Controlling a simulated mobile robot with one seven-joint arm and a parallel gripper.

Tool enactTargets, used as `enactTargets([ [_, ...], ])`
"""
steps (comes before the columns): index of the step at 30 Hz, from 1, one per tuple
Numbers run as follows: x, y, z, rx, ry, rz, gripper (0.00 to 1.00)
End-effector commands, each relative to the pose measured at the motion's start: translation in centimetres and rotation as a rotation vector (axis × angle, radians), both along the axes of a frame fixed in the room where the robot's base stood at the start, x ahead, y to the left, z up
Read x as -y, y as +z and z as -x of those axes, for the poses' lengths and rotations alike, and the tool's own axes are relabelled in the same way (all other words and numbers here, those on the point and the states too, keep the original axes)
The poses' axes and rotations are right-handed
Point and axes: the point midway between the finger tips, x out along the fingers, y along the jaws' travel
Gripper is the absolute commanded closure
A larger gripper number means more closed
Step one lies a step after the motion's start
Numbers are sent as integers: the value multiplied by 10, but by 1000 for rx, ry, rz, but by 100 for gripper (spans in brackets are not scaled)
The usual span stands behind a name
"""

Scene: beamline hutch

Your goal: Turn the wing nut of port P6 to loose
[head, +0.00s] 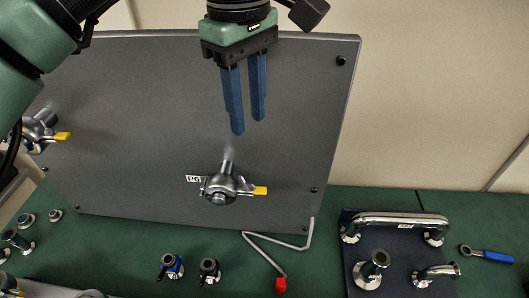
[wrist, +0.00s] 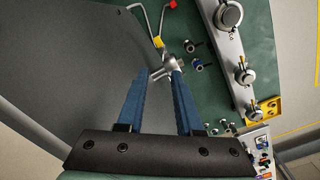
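Port P6 is a steel flange with a clamp (head: 222,188) on a grey upright panel (head: 150,110), beside a white "P6" label (head: 194,179). Its yellow wing nut (head: 260,190) points right in the head view. The nut also shows in the wrist view (wrist: 158,41), just beyond the fingertips. My gripper (head: 248,126) has blue fingers, apart and with nothing between them. It points down, above the port and apart from it. In the wrist view my gripper (wrist: 164,73) partly hides the port's fitting (wrist: 170,62).
A second clamped port (head: 38,130) with a yellow wing nut (head: 62,136) is at the panel's left. On the green bench (head: 330,270) are loose fittings (head: 172,266), a bent rod with a red end (head: 280,285), a dark plate with steel pipework (head: 400,225) and a blue-handled tool (head: 495,256).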

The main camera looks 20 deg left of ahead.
Motion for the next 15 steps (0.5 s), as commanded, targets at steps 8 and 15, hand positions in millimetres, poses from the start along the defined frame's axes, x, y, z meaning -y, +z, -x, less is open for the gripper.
enactTargets([
  [8,-10,-29,5,-22,7,-23,65],
  [15,-8,-79,5,-22,5,-20,65],
])
